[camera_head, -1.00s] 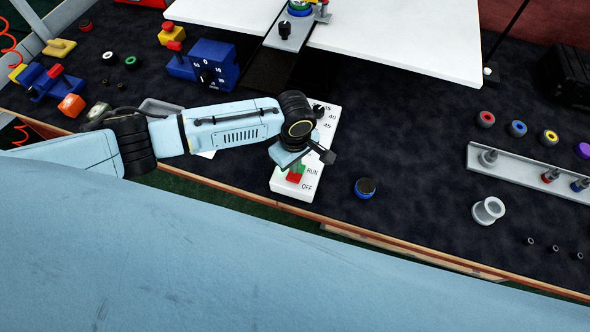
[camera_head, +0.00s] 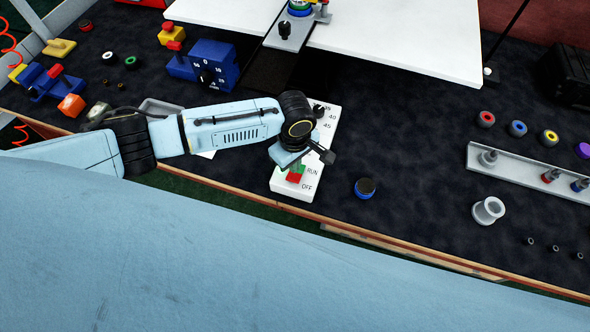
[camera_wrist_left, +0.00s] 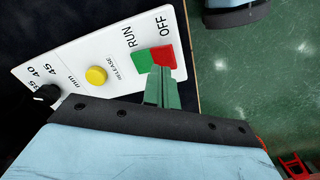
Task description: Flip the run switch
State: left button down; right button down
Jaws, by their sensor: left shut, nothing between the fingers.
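The run switch is a green and red rocker (camera_head: 295,175) at the near end of a white control panel (camera_head: 288,188), with RUN printed by the green half and OFF by the red half. My left gripper (camera_head: 297,168) is shut and empty, pointing down at the rocker. In the left wrist view the closed fingers (camera_wrist_left: 160,75) overlap the rocker where the red half (camera_wrist_left: 164,54) meets the green half (camera_wrist_left: 142,62). I cannot tell whether they touch it or which half is pressed. My right gripper is not in view.
The panel also has a yellow release button (camera_wrist_left: 96,76) and a black knob (camera_wrist_left: 45,94). A blue and black cap (camera_head: 365,187) lies to its right. A blue dial box (camera_head: 212,65) stands behind my forearm. The dark tabletop right of the cap is clear up to a white spool (camera_head: 488,210).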

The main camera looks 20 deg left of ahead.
aim_at(295, 175)
pick_arm(q)
jog(key=shift+f+b, duration=0.75)
jog(key=shift+f, duration=1.05)
dwell(0.7)
jog(key=shift+s+r, duration=0.1)
notch_tip(295, 175, up, 7)
jog(key=p, duration=0.9)
dwell(0.3)
